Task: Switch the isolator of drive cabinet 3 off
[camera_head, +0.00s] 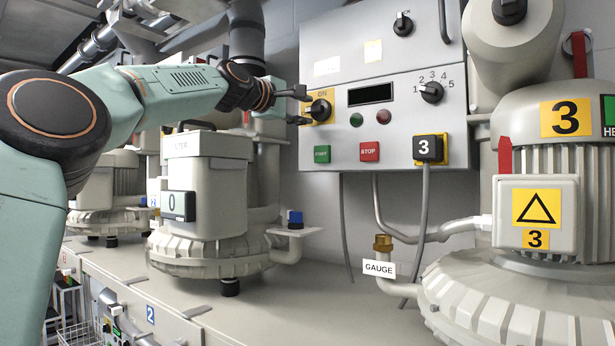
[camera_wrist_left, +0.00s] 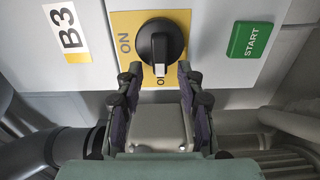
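Drive cabinet 3 (camera_head: 350,60) is a grey panel on the back wall with a 3 plate (camera_head: 423,148). Its isolator (camera_head: 319,110) is a black rotary knob on a yellow plate. In the left wrist view the isolator (camera_wrist_left: 160,45) has its white end pointing down, towards lettering starting with O and partly hidden, a quarter turn from the ON word. My left gripper (camera_head: 297,106) is at the isolator's left. In the wrist view the left gripper (camera_wrist_left: 160,74) is open, its fingertips either side of the knob's lower end; contact is unclear. My right gripper is not in view.
A green START button (camera_head: 322,154), a red STOP button (camera_head: 369,152) and a numbered selector (camera_head: 431,91) are on the same panel. A blower marked 3 (camera_head: 540,200) stands at right.

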